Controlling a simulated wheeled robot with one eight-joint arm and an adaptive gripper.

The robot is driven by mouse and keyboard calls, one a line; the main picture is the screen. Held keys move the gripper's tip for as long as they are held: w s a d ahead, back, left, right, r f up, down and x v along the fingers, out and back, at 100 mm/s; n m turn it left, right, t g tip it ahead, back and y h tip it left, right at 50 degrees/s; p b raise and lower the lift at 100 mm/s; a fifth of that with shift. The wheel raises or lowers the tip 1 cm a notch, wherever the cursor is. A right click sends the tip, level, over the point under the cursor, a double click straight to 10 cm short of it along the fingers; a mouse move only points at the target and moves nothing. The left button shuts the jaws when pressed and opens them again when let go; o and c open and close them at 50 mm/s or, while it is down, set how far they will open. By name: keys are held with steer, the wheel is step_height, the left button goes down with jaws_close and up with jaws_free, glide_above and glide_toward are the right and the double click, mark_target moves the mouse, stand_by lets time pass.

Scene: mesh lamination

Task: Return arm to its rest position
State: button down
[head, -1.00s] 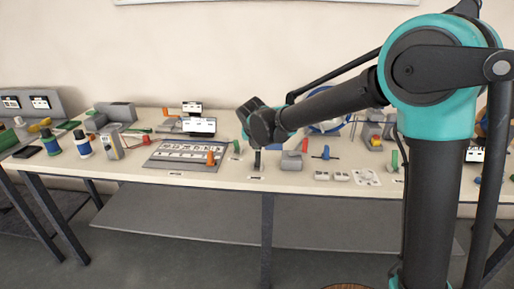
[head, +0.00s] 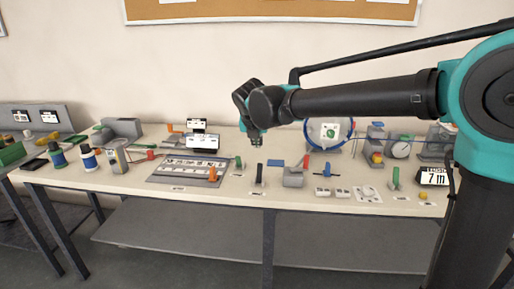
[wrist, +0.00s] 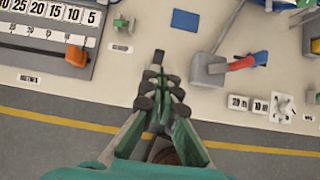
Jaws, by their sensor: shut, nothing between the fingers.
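My arm reaches in from the right in the head view, its dark forearm nearly level. The fingers hide part of the table's front edge and the floor below.
A small black upright piece (head: 259,176) stands below my gripper. A grey block with a red lever (head: 294,177) is to its right, and a grey board with an orange piece (head: 188,170) to its left. A blue-rimmed disc (head: 313,133) stands behind the forearm.

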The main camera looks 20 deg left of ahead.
stand_by(0.3)
steer(key=d+f+m+g+h, duration=0.1)
steer(key=d+f+m, duration=0.4)
steer(key=d, duration=0.5)
steer(key=d+f+m, duration=0.2)
steer(key=d+m, duration=0.5)
steer(key=d, duration=0.3)
steer(key=d+f+m+g+h, duration=0.1)
steer(key=d+f+m, duration=0.3)
steer(key=d+m, duration=0.45)
steer(key=s+d+f+m, duration=0.6)
steer(key=s+d+m, duration=0.2)
steer(key=d+m, duration=0.1)
steer(key=s+d+f+m, duration=0.6)
steer(key=s+d+m, duration=0.2)
steer(key=d+m, duration=0.1)
steer(key=shift+s+d+f+g, duration=0.2)
steer(key=shift+s+d+g, duration=0.1)
steer(key=shift+g, duration=0.1)
